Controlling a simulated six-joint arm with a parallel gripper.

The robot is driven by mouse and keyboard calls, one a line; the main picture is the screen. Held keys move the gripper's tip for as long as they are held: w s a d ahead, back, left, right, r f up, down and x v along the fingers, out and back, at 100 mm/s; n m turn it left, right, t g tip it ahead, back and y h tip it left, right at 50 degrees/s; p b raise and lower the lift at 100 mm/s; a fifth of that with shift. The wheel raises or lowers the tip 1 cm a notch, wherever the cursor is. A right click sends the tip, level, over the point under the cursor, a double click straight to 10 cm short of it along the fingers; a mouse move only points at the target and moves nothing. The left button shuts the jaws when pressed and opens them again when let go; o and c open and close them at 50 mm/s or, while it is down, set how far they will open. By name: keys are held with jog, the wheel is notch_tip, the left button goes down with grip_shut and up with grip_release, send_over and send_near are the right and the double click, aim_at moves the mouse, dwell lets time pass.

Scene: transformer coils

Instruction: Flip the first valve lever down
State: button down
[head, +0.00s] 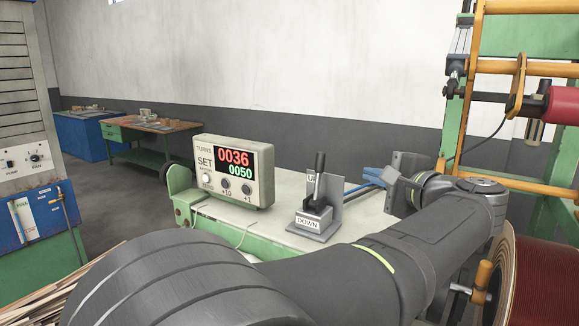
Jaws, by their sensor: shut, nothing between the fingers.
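The valve lever (320,172) is a black handle standing upright on a small grey block with a bracket plate at its right side. A plate marked "DOWN" (307,223) is at the front of its base. A label whose visible letter reads "U" (310,182) is partly hidden behind the handle. My gripper (368,179) is to the right of the lever, its blue fingers pointing left. It is shut and empty, apart from the handle. Only one such lever is in view.
A counter box (232,170) showing 0036 and 0050 stands left of the lever on the pale bench top (275,226). A copper coil (545,270) and a green and orange frame (455,120) are at the right. Work tables (150,128) stand far behind.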

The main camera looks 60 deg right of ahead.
aim_at(318, 179)
jog(key=x, duration=0.3)
jog(key=a+x, duration=0.1)
jog(key=x, duration=0.2)
jog(key=w+x, duration=0.1)
jog(key=x, duration=0.2)
jog(key=shift+w+a+r, duration=0.1)
jog(key=shift+a+r, duration=0.15)
jog(key=shift+a, duration=0.1)
jog(key=shift+w+a+r, duration=0.1)
jog(key=shift+w+a, duration=0.1)
jog(key=shift+a, duration=0.65)
jog(key=shift+a, duration=0.1)
